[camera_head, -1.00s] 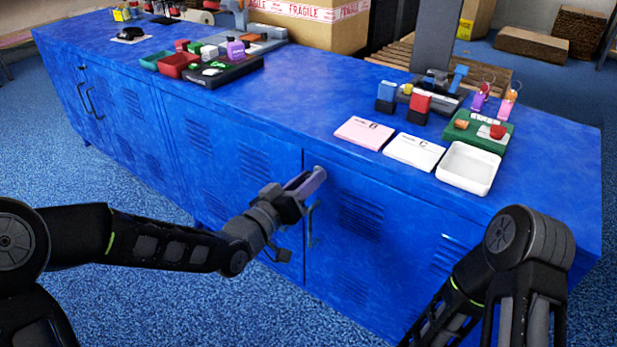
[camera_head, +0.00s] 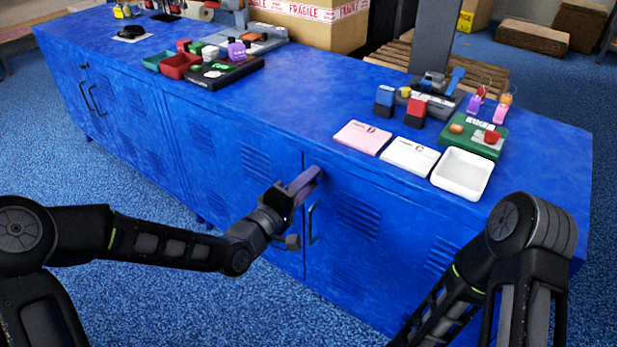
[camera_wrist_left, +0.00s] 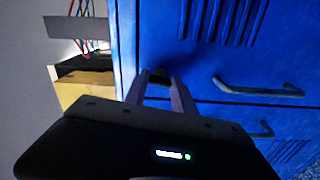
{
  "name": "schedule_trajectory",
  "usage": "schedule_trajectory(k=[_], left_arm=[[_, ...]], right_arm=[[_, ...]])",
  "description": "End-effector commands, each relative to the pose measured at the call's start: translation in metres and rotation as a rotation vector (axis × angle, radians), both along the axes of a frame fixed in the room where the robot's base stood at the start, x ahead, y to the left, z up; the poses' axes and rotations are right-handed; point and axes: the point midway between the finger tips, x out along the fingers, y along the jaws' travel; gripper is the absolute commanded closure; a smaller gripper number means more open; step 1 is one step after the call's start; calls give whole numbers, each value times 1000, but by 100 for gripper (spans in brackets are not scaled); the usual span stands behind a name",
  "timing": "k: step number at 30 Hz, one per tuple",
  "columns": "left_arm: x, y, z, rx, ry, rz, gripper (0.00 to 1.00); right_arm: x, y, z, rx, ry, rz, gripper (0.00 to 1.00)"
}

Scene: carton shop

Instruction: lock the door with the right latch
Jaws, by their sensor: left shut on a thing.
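The right-hand door (camera_head: 335,263) of the blue cabinet is closed flush, with its upright handle (camera_head: 312,224) to the right of the door seam. My left gripper (camera_head: 317,174) is at the top of that door, close to the seam. In the left wrist view its two fingers (camera_wrist_left: 160,84) are shut on a small dark piece, the right latch (camera_wrist_left: 158,74), against the blue front. The fingers hide most of the latch, so its exact angle cannot be told. My right gripper is out of view; only its arm shows at the lower right.
Another latch (camera_head: 84,66) and handles show on the far-left doors. On the cabinet top (camera_head: 300,115) are a white tray (camera_head: 463,173), two cards (camera_head: 410,156), a green board (camera_head: 474,136) and stamps. The door handle (camera_wrist_left: 258,88) is close beside my left fingers.

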Motion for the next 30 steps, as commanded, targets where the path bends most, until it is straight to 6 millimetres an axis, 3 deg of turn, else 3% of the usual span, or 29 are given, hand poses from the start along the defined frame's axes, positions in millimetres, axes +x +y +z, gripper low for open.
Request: schedule_trajectory(k=[9,24,25,30], left_arm=[[0,1,0,-117,85,2,100],[1,1,0,-137,99,2,100],[1,1,0,-137,99,2,68],[0,1,0,-135,98,1,54]], right_arm=[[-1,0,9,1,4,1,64],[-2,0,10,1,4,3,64],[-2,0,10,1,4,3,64],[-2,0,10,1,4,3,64]])
